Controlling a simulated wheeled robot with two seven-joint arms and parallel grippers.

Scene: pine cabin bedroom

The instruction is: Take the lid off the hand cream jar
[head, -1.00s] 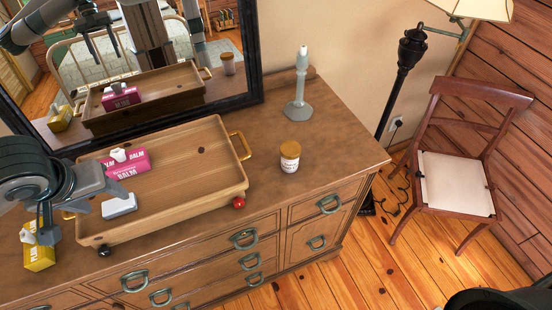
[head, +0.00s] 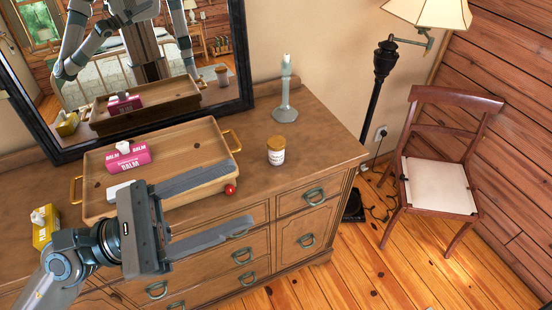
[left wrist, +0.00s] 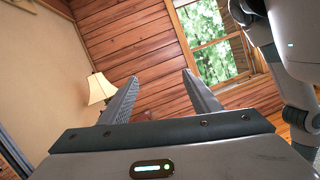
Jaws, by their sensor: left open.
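The hand cream jar (head: 276,152) is a small white jar with a printed label. Its tan, wood-coloured lid (head: 277,142) sits on top. It stands upright on the dresser top, right of the wooden tray. My left gripper (head: 245,202) is open and empty, in front of the tray and left of the jar, with its fingers pointing right. It is apart from the jar. In the left wrist view the open fingers (left wrist: 157,97) show with nothing between them, and the jar is not seen there. My right gripper is not seen directly in the head view.
The wooden tray (head: 207,185) holds a pink balm box (head: 125,160) and a white block. A small red ball (head: 229,189) is by its corner. A grey candlestick (head: 285,95) stands behind the jar. A yellow tissue box (head: 45,226) is at left. The mirror (head: 249,65) backs the dresser (head: 335,150).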

